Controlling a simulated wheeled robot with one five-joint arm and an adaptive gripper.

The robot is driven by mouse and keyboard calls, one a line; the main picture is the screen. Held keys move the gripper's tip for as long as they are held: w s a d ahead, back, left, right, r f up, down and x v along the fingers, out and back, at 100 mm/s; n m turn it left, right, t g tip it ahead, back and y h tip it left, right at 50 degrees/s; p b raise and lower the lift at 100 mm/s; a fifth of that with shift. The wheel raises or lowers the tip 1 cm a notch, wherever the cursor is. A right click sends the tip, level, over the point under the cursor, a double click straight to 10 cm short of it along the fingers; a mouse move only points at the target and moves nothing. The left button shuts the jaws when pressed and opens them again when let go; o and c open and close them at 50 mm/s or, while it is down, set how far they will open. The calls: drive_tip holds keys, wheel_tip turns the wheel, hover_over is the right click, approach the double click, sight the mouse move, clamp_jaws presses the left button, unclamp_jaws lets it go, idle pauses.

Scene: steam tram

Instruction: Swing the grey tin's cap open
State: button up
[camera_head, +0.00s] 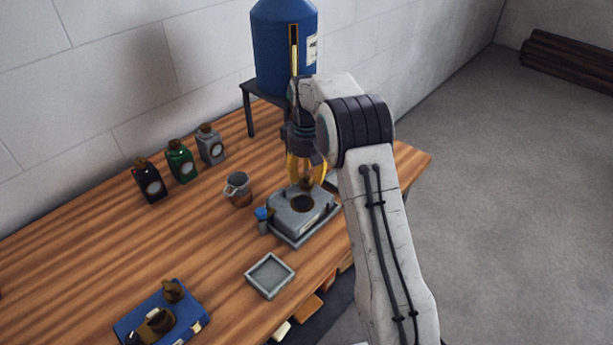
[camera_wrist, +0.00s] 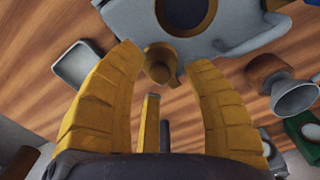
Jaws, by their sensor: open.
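The grey tin (camera_head: 211,145), with a brown cap (camera_head: 206,128) on top and a pale round label, stands upright at the back of the wooden bench. Its cap looks closed. My gripper (camera_head: 307,180) is open, right of the tin and apart from it, over a grey machine (camera_head: 318,220) with a dark round opening. In the wrist view, my gripper (camera_wrist: 160,60) has its yellow fingers spread on either side of a small brass knob (camera_wrist: 159,63). I cannot tell if they touch it.
A green tin (camera_head: 181,161) and a black tin (camera_head: 149,181) stand left of the grey one. A metal cup (camera_head: 238,190) stands between tins and machine. A blue tank (camera_head: 278,45) stands on a stand behind. A square tray (camera_head: 270,288) and blue device (camera_head: 135,322) lie in front.

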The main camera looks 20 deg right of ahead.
drive_tip(key=shift+f, duration=0.55)
drive_tip(key=shift+o, duration=0.3)
clamp_jaws()
